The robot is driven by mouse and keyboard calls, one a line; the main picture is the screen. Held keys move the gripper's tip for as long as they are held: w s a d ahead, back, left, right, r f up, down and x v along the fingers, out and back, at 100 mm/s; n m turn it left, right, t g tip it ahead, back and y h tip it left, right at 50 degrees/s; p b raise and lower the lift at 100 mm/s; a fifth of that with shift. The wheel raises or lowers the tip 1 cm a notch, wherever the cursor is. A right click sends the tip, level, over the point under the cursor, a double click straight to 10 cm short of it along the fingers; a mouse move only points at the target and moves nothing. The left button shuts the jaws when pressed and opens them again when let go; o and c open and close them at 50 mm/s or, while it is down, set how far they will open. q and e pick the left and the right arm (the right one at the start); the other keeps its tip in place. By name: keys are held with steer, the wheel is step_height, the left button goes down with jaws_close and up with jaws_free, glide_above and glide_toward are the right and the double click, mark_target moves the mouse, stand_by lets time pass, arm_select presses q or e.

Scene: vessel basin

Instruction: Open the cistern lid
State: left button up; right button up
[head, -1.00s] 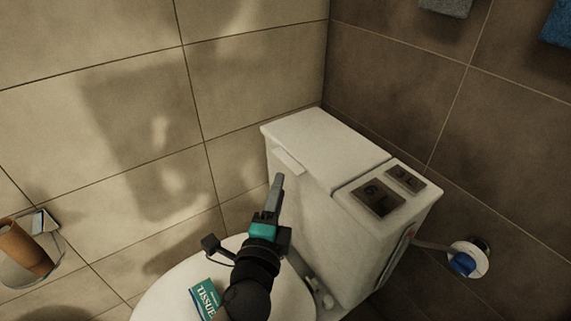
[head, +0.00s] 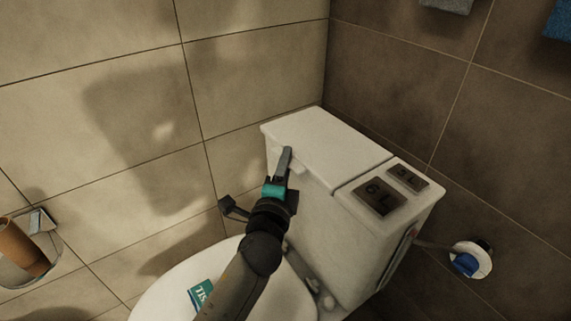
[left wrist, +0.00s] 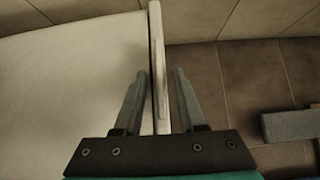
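The white cistern lid (head: 325,145) lies flat and closed on the left part of the white cistern (head: 330,220), which stands in the corner. A lip juts from the lid's front edge, now mostly hidden behind my left gripper (head: 287,155). In the left wrist view, my left gripper (left wrist: 159,75) is open. A thin upright white edge (left wrist: 157,60), apparently the lip, runs between its two fingers. It is closer to the left finger; I cannot tell whether they touch. My right gripper is not in view.
The dark flush plates (head: 380,196) are on the cistern's right section. The toilet seat cover (head: 160,300) is below my left arm, with a teal tissue box (head: 201,291) on it. Tiled walls stand close behind the cistern. A paper roll (head: 20,245) hangs at the left.

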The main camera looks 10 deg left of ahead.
arm_select(q)
jaws_close()
steer(key=shift+r, duration=0.1)
stand_by(1.2)
